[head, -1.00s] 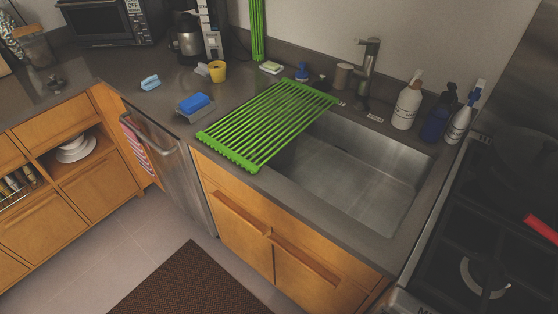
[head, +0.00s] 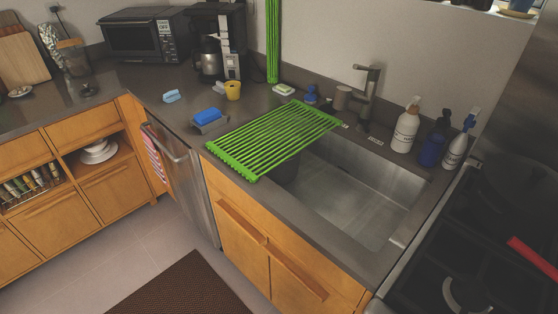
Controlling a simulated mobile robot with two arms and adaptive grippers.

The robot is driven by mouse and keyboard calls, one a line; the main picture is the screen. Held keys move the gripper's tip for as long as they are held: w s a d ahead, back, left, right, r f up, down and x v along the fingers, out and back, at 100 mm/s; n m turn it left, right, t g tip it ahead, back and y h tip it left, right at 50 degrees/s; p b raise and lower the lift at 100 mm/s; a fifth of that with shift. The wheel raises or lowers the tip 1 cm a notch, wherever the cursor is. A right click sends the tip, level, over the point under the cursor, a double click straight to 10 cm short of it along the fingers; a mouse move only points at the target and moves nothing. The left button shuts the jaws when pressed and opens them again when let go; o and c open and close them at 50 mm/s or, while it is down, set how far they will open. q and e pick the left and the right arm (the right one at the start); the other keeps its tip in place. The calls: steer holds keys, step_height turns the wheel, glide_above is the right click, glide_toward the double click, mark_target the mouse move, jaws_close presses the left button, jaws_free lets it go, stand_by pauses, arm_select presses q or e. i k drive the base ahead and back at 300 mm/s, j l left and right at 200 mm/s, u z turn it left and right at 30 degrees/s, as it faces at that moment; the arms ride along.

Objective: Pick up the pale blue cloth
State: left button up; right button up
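A small pale blue item (head: 172,96), which looks like the folded or bunched cloth, lies on the dark grey counter left of the sink. It sits in front of the coffee maker and apart from the things around it. It is too small to make out its folds. Neither of my grippers shows in the head view.
A blue sponge (head: 207,116) on a grey holder and a yellow cup (head: 233,91) stand near the cloth. A green drying rack (head: 275,138) spans the left of the sink (head: 360,200). A coffee maker (head: 230,50) stands behind. Bottles (head: 406,128) stand right.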

mark_target(173, 95)
steer(key=j+z, duration=0.1)
steer(key=z, duration=0.35)
steer(key=i+j+z, duration=0.1)
steer(key=j+z, duration=0.3)
steer(key=j, duration=0.35)
steer(key=j+z, duration=0.35)
steer(key=j, duration=0.4)
